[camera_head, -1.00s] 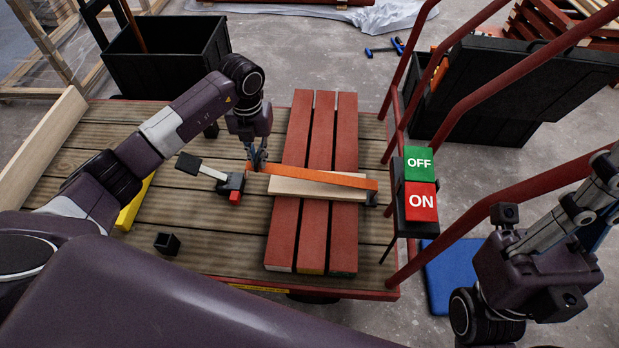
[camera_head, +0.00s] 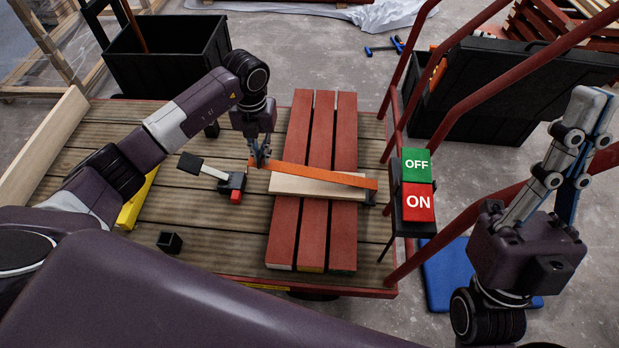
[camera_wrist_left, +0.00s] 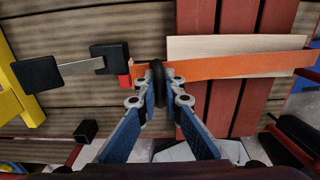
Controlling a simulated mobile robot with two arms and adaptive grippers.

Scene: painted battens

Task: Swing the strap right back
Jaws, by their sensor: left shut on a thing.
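The orange strap (camera_head: 320,176) runs slantwise over three red battens (camera_head: 313,228) and a pale wood strip (camera_head: 300,188).
A clamp with a black and red head (camera_head: 232,186) lies left of the battens. A black cube (camera_head: 169,242) and a yellow piece (camera_head: 136,203) are nearer. Red rails (camera_head: 460,235) and the OFF/ON box (camera_head: 418,182) stand at right. A black bin (camera_head: 165,60) is behind.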

